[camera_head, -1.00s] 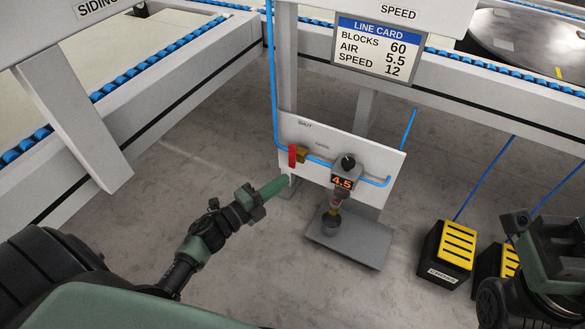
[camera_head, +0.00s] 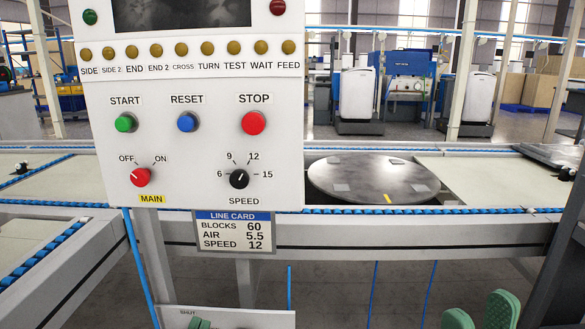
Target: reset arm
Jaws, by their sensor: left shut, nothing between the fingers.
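Most of both arms is out of view. The white control panel (camera_head: 275,130) stands upright ahead, with a green START button (camera_head: 125,122), a blue RESET button (camera_head: 187,122) and a red STOP button (camera_head: 253,123). Neither gripper touches these buttons.
Below the panel hangs a line card (camera_head: 234,231) reading blocks 60, air 5.5, speed 12. A conveyor frame with blue rollers (camera_head: 400,211) crosses behind, with a dark round turntable (camera_head: 373,180). Blue hoses hang below. Grey floor (camera_head: 335,285) shows between my grippers.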

